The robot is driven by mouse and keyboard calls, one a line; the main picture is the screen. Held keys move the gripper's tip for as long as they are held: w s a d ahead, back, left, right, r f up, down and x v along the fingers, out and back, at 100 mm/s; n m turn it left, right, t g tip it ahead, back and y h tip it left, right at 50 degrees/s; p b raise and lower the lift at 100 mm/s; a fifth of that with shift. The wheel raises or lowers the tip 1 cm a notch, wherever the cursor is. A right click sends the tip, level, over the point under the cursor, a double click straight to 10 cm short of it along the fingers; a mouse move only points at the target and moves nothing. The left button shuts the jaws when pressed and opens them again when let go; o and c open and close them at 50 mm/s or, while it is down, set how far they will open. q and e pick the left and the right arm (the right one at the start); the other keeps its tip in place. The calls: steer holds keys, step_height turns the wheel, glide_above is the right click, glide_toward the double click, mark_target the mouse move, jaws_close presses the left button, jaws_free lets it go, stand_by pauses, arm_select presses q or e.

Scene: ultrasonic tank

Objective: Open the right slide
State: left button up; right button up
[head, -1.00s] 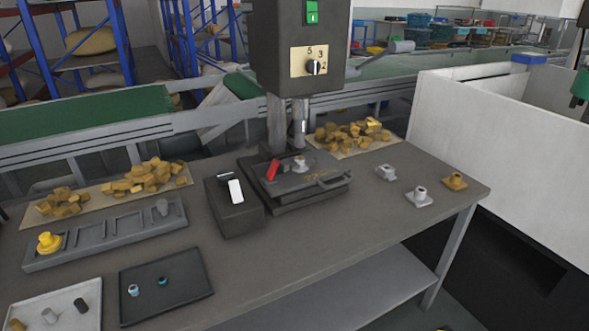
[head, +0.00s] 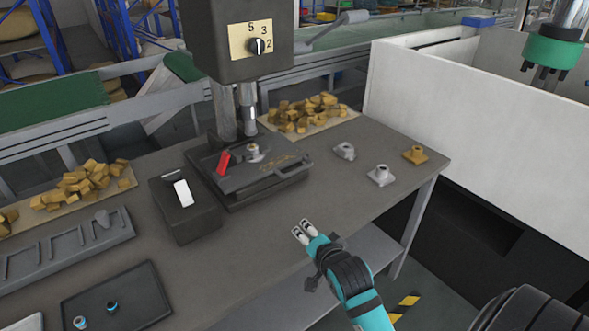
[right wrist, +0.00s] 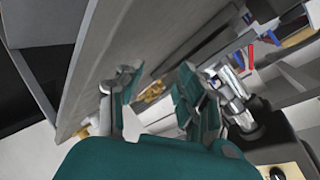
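A black fixture (head: 240,185) with flat plates sits on the table under the press. A red lever (head: 224,163) and a small metal part (head: 254,152) are on top of it, and a thin handle (head: 292,165) is at its right side. Which part is the right slide I cannot tell for certain; nothing there looks visibly pulled out. My right gripper (head: 302,230) is in front of the fixture, near the table's front edge, apart from it. In the right wrist view its fingers (right wrist: 157,97) are spread with nothing between them. My left gripper is out of view.
The press head (head: 237,40) hangs over the fixture. A dark box (head: 186,212) stands left of it. Small flanged parts (head: 381,176) stand at the right on the table (head: 340,200). A white partition (head: 470,130) stands beyond.

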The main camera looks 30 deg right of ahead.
mark_target(299, 171)
steer(key=w+d+r+m+t+h, duration=0.2)
steer(key=w+d+r+m+t, duration=0.1)
steer(key=w+d+r+m, duration=0.3)
steer(key=shift+m, duration=0.3)
steer(key=x, duration=1.1)
steer(key=f+x, duration=0.1)
steer(key=x, duration=0.4)
steer(key=shift+w+f, duration=0.1)
steer(key=shift+w, duration=0.05)
jaws_close()
